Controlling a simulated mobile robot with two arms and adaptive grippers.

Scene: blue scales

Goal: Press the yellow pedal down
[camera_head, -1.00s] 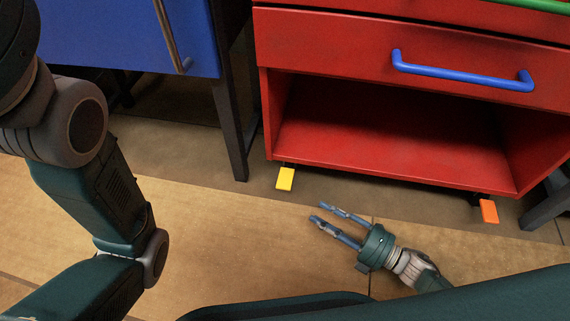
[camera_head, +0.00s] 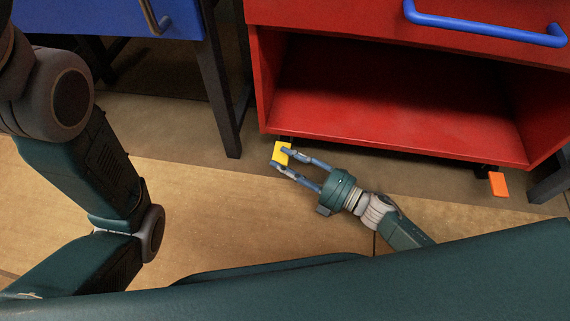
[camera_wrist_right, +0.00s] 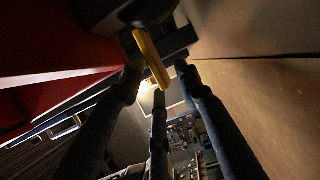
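The yellow pedal (camera_head: 281,153) sticks out under the front left corner of the red cabinet. My right gripper (camera_head: 280,159) is at the pedal, with its fingers spread and pointing left. One fingertip overlaps the pedal's right edge and another lies at its lower edge. In the right wrist view the pedal (camera_wrist_right: 152,58) shows just beyond the fingertips of the right gripper (camera_wrist_right: 159,82), with the fingers apart. I cannot tell whether any finger touches the pedal. My left arm shows at the left, but its gripper is out of view.
The red cabinet (camera_head: 400,137) has an open lower bay and a blue-handled drawer. An orange pedal (camera_head: 498,184) sticks out under its right side. A blue cabinet (camera_head: 180,20) on dark legs stands at the left. The floor (camera_head: 220,215) in front is clear.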

